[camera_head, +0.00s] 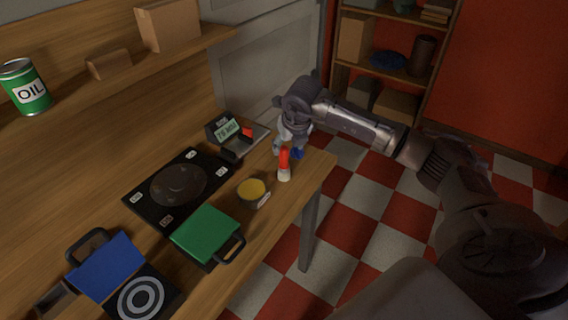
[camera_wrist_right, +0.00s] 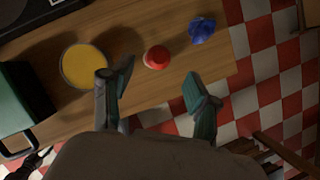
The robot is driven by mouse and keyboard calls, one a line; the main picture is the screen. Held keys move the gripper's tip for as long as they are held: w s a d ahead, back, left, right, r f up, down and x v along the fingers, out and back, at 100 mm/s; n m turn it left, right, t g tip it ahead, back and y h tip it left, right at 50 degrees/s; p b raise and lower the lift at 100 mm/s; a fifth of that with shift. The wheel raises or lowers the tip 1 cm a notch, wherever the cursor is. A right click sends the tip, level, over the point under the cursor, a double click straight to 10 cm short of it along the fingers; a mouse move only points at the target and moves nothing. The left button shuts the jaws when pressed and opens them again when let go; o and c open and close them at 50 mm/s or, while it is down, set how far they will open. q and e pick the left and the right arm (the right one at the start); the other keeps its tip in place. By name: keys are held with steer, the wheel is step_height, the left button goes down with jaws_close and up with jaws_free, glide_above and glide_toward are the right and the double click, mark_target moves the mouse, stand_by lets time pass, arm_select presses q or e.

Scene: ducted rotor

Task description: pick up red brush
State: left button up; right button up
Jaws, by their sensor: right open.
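The red brush (camera_head: 284,163) stands upright near the table's edge, red on top with a pale lower end. In the right wrist view I look down on its round red top (camera_wrist_right: 156,57), just beyond my fingertips and between them to the side of the left finger. My right gripper (camera_head: 290,140) hangs above and behind the brush in the head view. It is open and empty, with its two fingers (camera_wrist_right: 158,92) spread apart in the wrist view. I cannot tell the exact height gap. My left gripper is not in view.
A yellow-topped round container (camera_head: 251,190) stands close to the brush. A blue crumpled thing (camera_wrist_right: 202,29) lies on its other side. A green case (camera_head: 206,234), a black plate (camera_head: 178,187) and a display device (camera_head: 228,132) are on the table (camera_head: 290,215). Checkered floor lies beyond the edge.

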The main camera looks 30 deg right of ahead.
mark_target(285, 148)
steer(key=shift+w+f+p, duration=0.25)
steer(key=shift+f+p, duration=0.05)
steer(key=shift+f, duration=0.05)
steer(key=x, duration=0.2)
steer(key=p+x, duration=0.1)
steer(key=x, duration=0.1)
steer(key=shift+w+a+f, duration=0.1)
steer(key=shift+w+a, duration=0.05)
steer(key=shift+w, duration=0.1)
jaws_close()
